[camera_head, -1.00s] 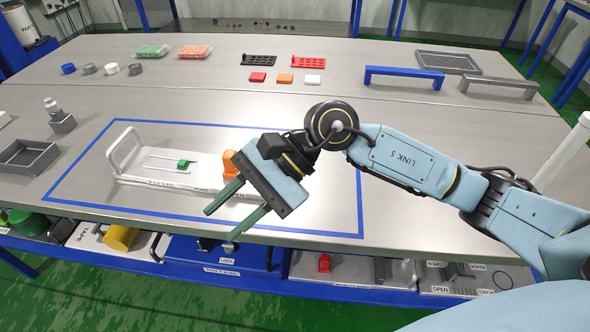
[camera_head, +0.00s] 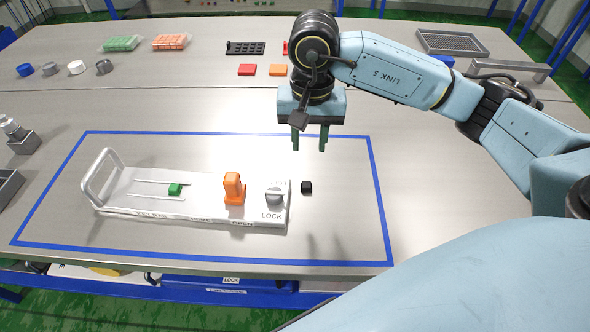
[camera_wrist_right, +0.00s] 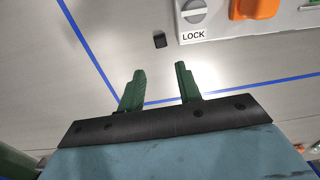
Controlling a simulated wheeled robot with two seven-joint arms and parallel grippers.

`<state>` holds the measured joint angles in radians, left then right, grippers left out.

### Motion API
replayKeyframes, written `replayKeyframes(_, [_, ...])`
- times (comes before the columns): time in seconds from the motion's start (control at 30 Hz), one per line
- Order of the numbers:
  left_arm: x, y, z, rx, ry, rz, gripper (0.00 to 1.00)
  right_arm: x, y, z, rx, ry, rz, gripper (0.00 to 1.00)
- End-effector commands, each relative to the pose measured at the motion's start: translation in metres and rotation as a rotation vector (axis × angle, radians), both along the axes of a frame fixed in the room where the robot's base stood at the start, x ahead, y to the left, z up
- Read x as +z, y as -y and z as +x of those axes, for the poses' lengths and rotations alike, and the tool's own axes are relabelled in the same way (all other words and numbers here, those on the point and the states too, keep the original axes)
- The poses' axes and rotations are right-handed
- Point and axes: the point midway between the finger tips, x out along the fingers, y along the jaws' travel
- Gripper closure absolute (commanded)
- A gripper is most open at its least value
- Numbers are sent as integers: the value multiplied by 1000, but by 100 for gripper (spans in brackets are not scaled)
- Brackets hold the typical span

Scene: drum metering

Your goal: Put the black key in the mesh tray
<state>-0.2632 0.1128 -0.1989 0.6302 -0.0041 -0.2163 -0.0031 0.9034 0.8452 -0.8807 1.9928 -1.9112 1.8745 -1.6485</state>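The black key (camera_head: 306,187) is a small dark block lying on the table just right of the metering panel (camera_head: 140,207), inside the blue outline. It also shows in the right wrist view (camera_wrist_right: 159,40), beyond my fingertips. My right gripper (camera_head: 310,146) is open and empty, fingers pointing down, above and behind the key in the head view. In the wrist view its green fingers (camera_wrist_right: 158,68) are apart with nothing between them. A grey mesh tray (camera_head: 451,42) lies at the back right. Another grey tray (camera_head: 10,187) is cut off at the left edge. My left gripper is not in view.
The panel carries an orange block (camera_head: 234,188), a green slider (camera_head: 175,189) and a grey LOCK knob (camera_head: 274,194). Red and orange tiles (camera_head: 278,70), a black rack (camera_head: 246,48) and a grey bar (camera_head: 508,69) stand farther back. The table right of the key is clear.

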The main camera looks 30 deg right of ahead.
Motion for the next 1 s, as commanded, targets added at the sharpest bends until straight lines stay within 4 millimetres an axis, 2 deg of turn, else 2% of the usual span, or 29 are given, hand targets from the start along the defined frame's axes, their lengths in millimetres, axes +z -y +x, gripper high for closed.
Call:
replayKeyframes(0.2, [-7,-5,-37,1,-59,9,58,-43,-1,-2,1,-8,1,65])
replayKeyframes(0.33, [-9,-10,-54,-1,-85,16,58,-64,-1,-1,0,-6,2,65])
replayKeyframes(0.43, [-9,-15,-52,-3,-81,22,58,-74,-1,-1,1,-4,1,65])
replayKeyframes(0.57, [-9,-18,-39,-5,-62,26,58,-81,-1,-1,0,-3,2,65])
replayKeyframes(0.7, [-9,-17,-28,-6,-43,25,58,-101,-3,0,1,-6,3,65])
replayKeyframes(0.83, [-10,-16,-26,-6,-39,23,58,-119,-3,1,-1,-5,2,65])
replayKeyframes(1.0, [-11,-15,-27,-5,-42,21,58,-129,-3,2,0,-1,2,65])
